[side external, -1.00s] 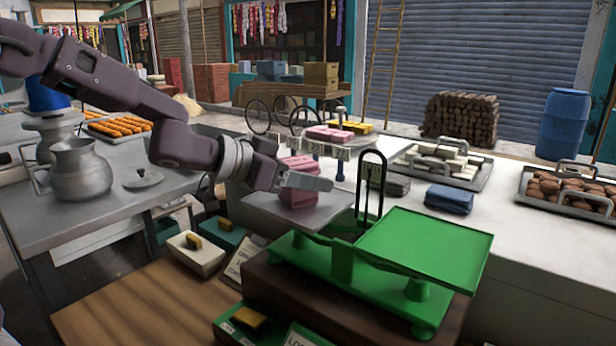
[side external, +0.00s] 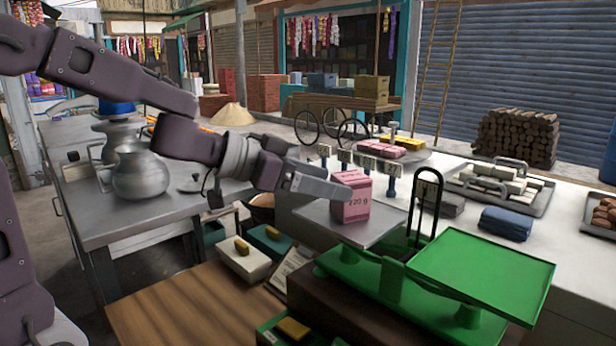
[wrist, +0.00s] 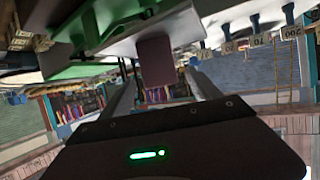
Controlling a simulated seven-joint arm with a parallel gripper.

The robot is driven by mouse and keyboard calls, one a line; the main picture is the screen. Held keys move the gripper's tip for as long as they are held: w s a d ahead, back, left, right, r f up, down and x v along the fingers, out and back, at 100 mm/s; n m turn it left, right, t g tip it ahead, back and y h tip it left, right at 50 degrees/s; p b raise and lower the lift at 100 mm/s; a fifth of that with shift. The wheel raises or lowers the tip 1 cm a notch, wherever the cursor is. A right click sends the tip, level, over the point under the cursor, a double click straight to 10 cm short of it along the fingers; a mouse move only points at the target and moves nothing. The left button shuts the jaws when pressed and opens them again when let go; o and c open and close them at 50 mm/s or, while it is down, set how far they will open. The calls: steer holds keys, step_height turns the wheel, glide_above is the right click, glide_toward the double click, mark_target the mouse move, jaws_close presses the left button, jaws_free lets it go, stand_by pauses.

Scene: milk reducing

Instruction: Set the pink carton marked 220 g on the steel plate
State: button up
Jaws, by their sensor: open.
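The pink carton (side external: 357,205) marked 220 g stands upright on the steel plate (side external: 325,217), the left pan of the green scale (side external: 375,285). My gripper (side external: 338,186) is open to the left of the carton. One finger's tip overlaps the carton's left edge in the side view. The wrist view is upside down. There the carton (wrist: 155,62) shows dark between the fingers (wrist: 160,80), near their tips, with gaps on both sides. The steel plate (wrist: 118,42) shows beside it.
The scale's empty green pan (side external: 485,268) is at the right, and its dark upright loop (side external: 438,195) stands close to the carton's right. Behind are numbered tags on posts (side external: 368,160) and a round tray (side external: 425,160) with pink and yellow packs. Metal pots (side external: 143,172) stand left.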

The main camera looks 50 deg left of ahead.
steer(key=s+a+r+n+t+y, duration=0.2)
steer(key=s+a+r+n+y, duration=0.2)
steer(key=s+a+y, duration=0.35)
steer(key=s+d+f+g, duration=0.2)
steer(key=s+f+g, duration=0.1)
steer(key=s, duration=0.3)
steer(key=s+d+f+g+h, duration=0.1)
steer(key=s+f+g, duration=0.2)
steer(key=s+f, duration=0.2)
steer(key=s+d+f+g+h, duration=0.1)
steer(key=s+d+f+g, duration=0.1)
steer(key=s, duration=0.6)
steer(key=shift+s+d+f+n+g, duration=0.35)
steer(key=shift+f+g, duration=0.15)
steer(key=shift+f, duration=0.45)
